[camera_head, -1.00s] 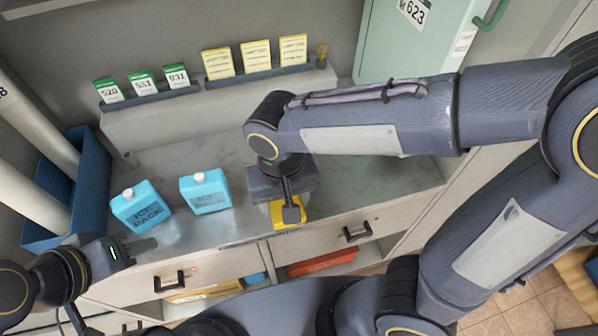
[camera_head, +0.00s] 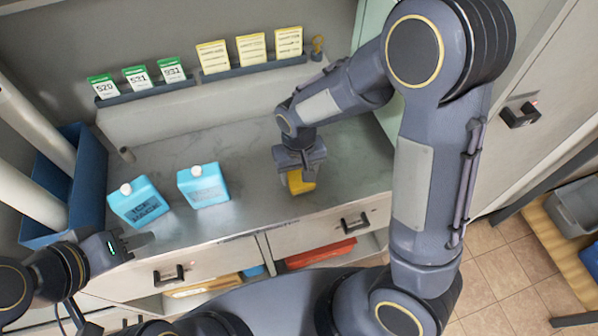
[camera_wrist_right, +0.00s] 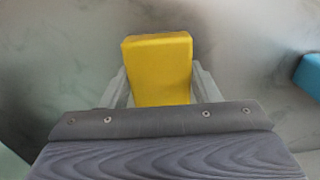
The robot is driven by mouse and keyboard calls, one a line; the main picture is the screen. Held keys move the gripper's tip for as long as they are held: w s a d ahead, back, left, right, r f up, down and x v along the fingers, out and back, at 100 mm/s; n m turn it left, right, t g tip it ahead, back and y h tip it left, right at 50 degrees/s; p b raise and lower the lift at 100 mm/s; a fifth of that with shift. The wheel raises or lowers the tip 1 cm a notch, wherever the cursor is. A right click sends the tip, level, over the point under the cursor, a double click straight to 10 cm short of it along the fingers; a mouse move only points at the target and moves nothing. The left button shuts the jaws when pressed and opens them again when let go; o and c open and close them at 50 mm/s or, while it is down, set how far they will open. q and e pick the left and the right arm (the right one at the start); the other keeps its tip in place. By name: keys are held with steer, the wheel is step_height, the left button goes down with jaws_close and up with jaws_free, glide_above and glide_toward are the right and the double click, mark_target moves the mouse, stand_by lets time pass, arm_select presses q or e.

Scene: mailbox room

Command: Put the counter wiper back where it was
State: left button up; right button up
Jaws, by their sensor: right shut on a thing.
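The counter wiper is a yellow block (camera_head: 300,181) on or just above the grey counter, right of the ice packs; I cannot tell whether it touches the surface. My right gripper (camera_head: 298,172) is above it, pointing down, with its fingers closed on the block's sides. In the right wrist view the yellow block (camera_wrist_right: 158,68) sits between the two fingers (camera_wrist_right: 158,90). My left gripper (camera_head: 128,241) is empty near the counter's front left edge, and its jaw opening is hard to make out.
Two blue ice packs (camera_head: 140,203) (camera_head: 204,186) stand on the counter (camera_head: 235,150) to the left. A blue bin (camera_head: 88,180) with white tubes is at far left. A back ledge (camera_head: 215,105) holds green and yellow cards. The counter's middle is clear.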

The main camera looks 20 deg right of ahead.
steer(key=shift+f, duration=0.25)
steer(key=shift+f, duration=0.15)
steer(key=o, duration=1)
steer(key=shift+c, duration=0.2)
step_height(320, 180, up, 13)
steer(key=shift+f+p, duration=0.2)
steer(key=shift+p, duration=0.2)
steer(key=s+d+r+m+t+y, duration=0.1)
steer(key=s+d, duration=0.3)
steer(key=s, duration=0.4)
steer(key=s+d+r+m+t+y, duration=0.1)
steer(key=s+d+r+t, duration=0.3)
steer(key=s, duration=0.4)
steer(key=shift+d+r+t+y, duration=0.25)
steer(key=shift+d+y, duration=0.35)
steer(key=shift+y, duration=0.3)
